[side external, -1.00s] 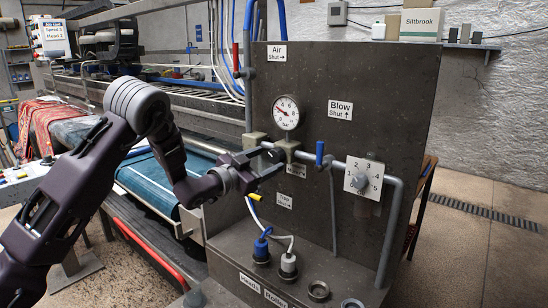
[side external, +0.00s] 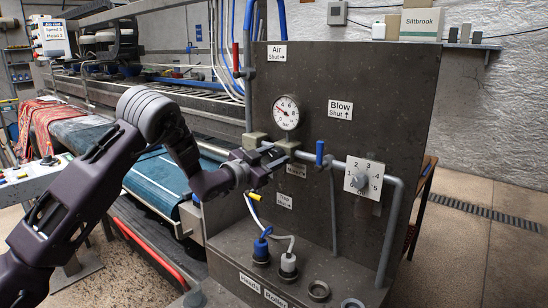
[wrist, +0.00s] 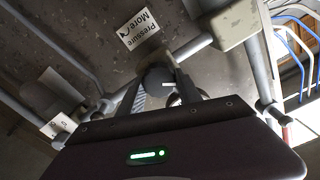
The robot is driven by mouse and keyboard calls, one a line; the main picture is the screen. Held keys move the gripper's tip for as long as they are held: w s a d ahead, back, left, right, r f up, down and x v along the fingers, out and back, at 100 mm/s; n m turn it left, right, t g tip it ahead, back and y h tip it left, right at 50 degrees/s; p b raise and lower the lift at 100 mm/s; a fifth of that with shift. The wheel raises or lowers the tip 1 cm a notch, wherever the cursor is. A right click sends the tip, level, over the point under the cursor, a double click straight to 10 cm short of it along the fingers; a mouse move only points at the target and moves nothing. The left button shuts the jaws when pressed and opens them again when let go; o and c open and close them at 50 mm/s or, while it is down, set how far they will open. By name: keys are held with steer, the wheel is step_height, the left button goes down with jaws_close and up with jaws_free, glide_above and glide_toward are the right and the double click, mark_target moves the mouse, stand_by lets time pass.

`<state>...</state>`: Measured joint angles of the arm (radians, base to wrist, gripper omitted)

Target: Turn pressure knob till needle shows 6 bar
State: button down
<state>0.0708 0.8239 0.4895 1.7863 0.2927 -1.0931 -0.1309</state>
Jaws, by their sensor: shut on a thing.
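The pressure gauge (side external: 286,112) is a round white dial on the dark panel. Its needle points to the upper left; the exact reading is too small to tell. My gripper (side external: 273,162) is at the pipe below the gauge. In the wrist view my gripper (wrist: 168,88) is shut on the dark round pressure knob (wrist: 156,77), with a finger on each side. The knob is mostly hidden by my gripper in the side view. A "Pressure More" label with an arrow (wrist: 138,30) is beside the knob.
A grey pipe (side external: 393,230) crosses the panel and bends down. A blue lever (side external: 320,152) and a numbered selector plate (side external: 375,170) are right of my gripper. Blue and white plugs (side external: 262,249) stand on the ledge below.

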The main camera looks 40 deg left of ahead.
steer(key=c, duration=2.2)
jaws_free()
steer(key=shift+m, duration=0.3)
steer(key=c, duration=2.2)
jaws_free()
steer(key=m, duration=0.5)
steer(key=shift+d, duration=0.1)
steer(key=c, duration=2.2)
jaws_free()
steer(key=m, duration=0.4)
steer(key=shift+f+m, duration=0.15)
steer(key=shift+m, duration=0.15)
steer(key=c, duration=2.2)
jaws_free()
steer(key=m, duration=0.5)
steer(key=shift+f, duration=0.1)
steer(key=c, duration=2.2)
jaws_free()
steer(key=m, duration=0.4)
steer(key=c, duration=2.2)
jaws_free()
steer(key=shift+m, duration=0.4)
steer(key=c, duration=2.2)
jaws_free()
steer(key=c, duration=0.8)
jaws_free()
